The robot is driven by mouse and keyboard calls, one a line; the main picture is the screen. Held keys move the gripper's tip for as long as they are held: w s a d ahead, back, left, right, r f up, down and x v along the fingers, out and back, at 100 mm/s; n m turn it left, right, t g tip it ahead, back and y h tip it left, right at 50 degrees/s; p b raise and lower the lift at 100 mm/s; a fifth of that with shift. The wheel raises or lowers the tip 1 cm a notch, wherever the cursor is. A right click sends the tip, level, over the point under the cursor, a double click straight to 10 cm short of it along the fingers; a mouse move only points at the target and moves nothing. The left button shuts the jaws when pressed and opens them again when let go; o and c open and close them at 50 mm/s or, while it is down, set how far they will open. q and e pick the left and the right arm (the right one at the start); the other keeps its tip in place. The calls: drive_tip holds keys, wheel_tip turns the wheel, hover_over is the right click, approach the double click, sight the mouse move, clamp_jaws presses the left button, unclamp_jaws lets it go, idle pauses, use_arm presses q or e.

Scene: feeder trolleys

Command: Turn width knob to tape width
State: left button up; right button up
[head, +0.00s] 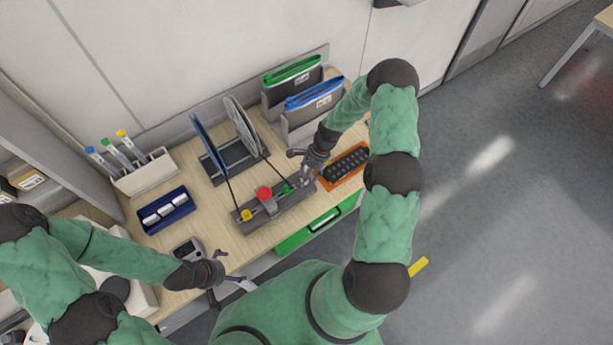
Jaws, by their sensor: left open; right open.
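A dark grey feeder unit (262,220) lies on the wooden bench. It carries a yellow part (246,215), a large red knob-like part (265,193) and a green part (287,189). I cannot tell from this view which of them is the width knob, and no width marks are readable. Thin dark strips run down to the unit from a blue reel (208,146) and a grey reel (244,130) in a rack. My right gripper (301,168) is open above the unit's right end, apart from the red part. My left gripper (219,270) is open and empty near the bench's front edge.
An orange-edged tray with black pieces (346,165) lies right of the unit. A blue tray (167,210), a pen holder (143,176) and a small grey device (187,250) are to the left. Folders (292,72) stand behind. A green drawer (308,228) is below the front edge.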

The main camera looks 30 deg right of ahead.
drive_tip(key=shift+a+f, duration=0.2)
drive_tip(key=shift+f, duration=0.25)
clamp_jaws()
